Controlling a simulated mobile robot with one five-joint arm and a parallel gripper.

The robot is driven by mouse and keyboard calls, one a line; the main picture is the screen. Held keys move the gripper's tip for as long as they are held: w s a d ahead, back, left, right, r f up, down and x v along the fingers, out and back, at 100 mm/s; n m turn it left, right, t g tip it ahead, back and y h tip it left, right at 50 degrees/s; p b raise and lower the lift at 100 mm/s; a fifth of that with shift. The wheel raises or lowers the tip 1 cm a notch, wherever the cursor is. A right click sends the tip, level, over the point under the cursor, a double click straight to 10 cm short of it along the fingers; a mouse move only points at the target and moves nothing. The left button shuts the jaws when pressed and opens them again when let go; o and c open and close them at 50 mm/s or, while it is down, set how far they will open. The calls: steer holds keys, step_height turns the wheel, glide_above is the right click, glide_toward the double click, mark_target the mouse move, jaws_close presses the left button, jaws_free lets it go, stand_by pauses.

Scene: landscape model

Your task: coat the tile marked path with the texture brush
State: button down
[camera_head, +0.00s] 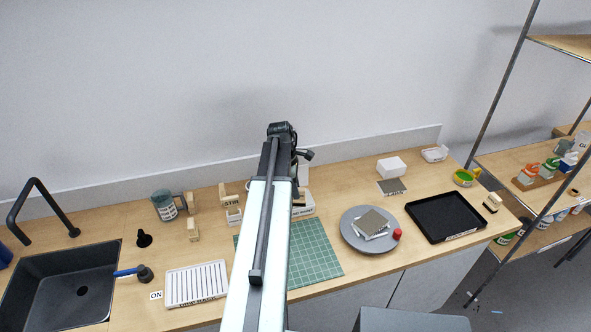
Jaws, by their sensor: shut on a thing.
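My arm reaches up through the middle of the picture. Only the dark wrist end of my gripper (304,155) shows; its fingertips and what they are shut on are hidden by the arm. A grey tile (374,221) lies on a light block on a round grey turntable (352,241), right of the arm. A dark grey textured tile (391,186) lies flat behind it. I cannot read the word path on either one. I cannot identify the texture brush.
A black tray (412,212) is at the right, with a red knob (396,234) by the turntable. A green cutting mat (319,263) lies under the arm. Shelves stand at the right.

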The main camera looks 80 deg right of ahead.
steer(key=w+d+r+p, duration=0.1)
steer(key=d+r+p, duration=0.15)
steer(key=d, duration=0.45)
step_height(320, 180, down, 6)
steer(key=b, duration=0.7)
steer(key=shift+a, duration=0.1)
steer(key=shift+f+b, duration=0.55)
steer(key=shift+b, duration=0.05)
stand_by(0.7)
steer(key=shift+a, duration=0.1)
stand_by(0.5)
step_height(320, 180, up, 7)
steer(key=p, duration=0.7)
